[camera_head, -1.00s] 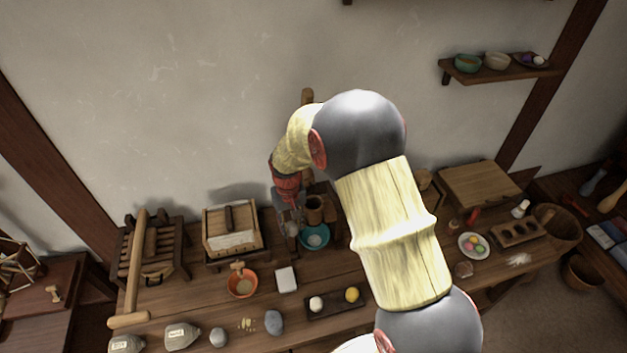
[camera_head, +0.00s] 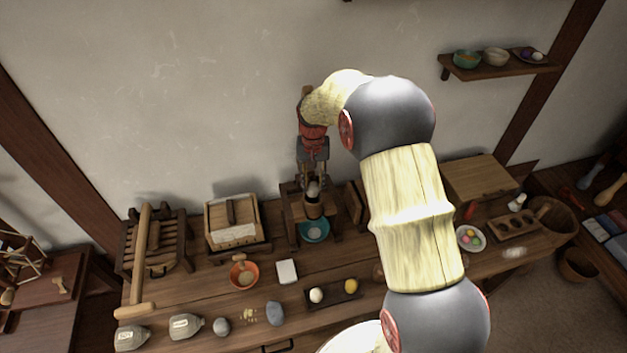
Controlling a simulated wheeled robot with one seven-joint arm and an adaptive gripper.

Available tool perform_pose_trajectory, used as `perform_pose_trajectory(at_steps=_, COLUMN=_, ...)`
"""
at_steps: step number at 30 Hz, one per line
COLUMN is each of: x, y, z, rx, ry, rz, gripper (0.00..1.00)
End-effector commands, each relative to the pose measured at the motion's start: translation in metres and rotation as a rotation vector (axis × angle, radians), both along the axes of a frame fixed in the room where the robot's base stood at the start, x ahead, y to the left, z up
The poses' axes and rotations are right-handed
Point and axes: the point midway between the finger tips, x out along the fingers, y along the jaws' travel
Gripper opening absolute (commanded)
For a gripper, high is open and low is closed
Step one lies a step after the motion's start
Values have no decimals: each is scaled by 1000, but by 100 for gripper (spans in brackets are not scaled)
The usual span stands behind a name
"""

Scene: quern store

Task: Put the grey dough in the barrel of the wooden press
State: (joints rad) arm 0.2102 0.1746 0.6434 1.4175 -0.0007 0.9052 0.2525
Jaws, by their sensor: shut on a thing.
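The wooden press (camera_head: 295,213) stands at the back of the long table against the wall. Its brown barrel (camera_head: 313,210) sits in the frame, above a teal bowl (camera_head: 314,232). My gripper (camera_head: 313,182) points down over the barrel, shut on a small grey lump, the grey dough (camera_head: 313,190). The dough is at or just above the barrel's mouth; I cannot tell whether any of it is inside. The fingers partly hide the dough and the upper press.
Left of the press are a wooden box with a white block (camera_head: 234,232) and a slatted rack (camera_head: 160,240). In front are an orange bowl (camera_head: 244,275), a white block (camera_head: 287,271) and a tray with two balls (camera_head: 333,292). My arm hides part of the table to the right.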

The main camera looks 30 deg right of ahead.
Motion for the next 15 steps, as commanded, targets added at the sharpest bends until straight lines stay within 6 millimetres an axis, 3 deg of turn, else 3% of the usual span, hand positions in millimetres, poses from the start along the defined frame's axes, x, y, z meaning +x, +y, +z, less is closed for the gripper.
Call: perform_pose_trajectory(at_steps=15, x=-1, y=1, z=-36, rx=1, ry=4, rz=0, gripper=0)
